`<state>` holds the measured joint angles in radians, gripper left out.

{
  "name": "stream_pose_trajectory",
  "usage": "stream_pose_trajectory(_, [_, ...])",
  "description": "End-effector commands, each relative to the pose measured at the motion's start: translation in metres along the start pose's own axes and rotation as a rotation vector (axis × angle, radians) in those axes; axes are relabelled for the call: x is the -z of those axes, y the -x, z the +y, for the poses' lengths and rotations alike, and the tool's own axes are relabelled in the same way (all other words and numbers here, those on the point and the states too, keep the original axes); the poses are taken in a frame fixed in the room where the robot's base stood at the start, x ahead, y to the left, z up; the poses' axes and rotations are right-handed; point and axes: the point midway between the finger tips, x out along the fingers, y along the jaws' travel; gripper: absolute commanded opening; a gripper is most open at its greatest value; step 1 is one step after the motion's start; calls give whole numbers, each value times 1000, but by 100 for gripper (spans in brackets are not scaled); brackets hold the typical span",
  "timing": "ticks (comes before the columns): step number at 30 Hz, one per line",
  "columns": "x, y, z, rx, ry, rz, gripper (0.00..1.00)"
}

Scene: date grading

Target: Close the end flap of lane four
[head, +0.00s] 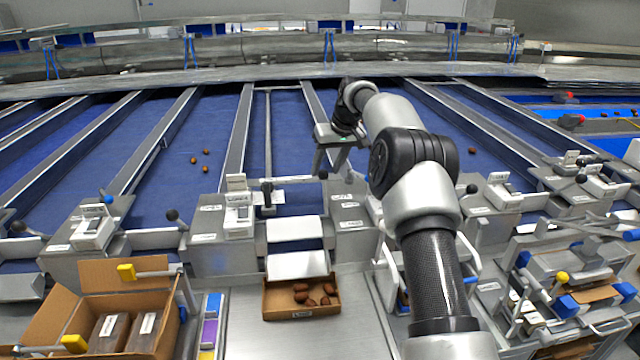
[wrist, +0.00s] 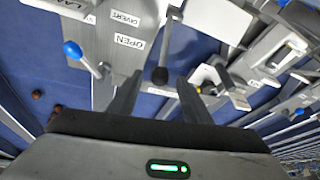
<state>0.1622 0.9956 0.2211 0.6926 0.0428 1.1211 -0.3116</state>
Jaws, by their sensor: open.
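My gripper (head: 333,176) hangs open over the end of the middle lane in the head view. A lever with a black knob (head: 323,175) is at its fingers. In the wrist view the black knob (wrist: 160,75) shows between the open fingertips (wrist: 158,88), close to a label reading OPEN (wrist: 143,42); I cannot tell whether they touch. White plates (head: 293,228) slope down from this lane's end, above a cardboard tray (head: 275,307) of brown dates. The lane label on the box (head: 238,198) is too small to read surely. My arm hides part of the right side.
Neighbouring lanes have similar black-knobbed levers, one at left (head: 172,215). A blue-knobbed lever (wrist: 73,50) shows in the wrist view. An open carton (head: 105,278) stands front left, clamps with blue parts (head: 567,305) front right. Loose dates (head: 194,160) lie on the left belt.

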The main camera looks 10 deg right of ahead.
Motion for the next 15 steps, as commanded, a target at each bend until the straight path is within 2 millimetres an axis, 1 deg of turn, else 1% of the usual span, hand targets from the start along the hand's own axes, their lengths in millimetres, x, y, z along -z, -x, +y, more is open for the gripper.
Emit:
stream_pose_trajectory(1, [-1,-13,0,1,0,-4,44])
stream_pose_trajectory(3, [-1,-28,-1,1,1,-3,44])
stream_pose_trajectory(7, [-1,-52,0,0,0,-3,44])
stream_pose_trajectory(12, [0,-72,0,0,0,-1,44])
stream_pose_trajectory(15, [0,-79,0,0,1,-1,44])
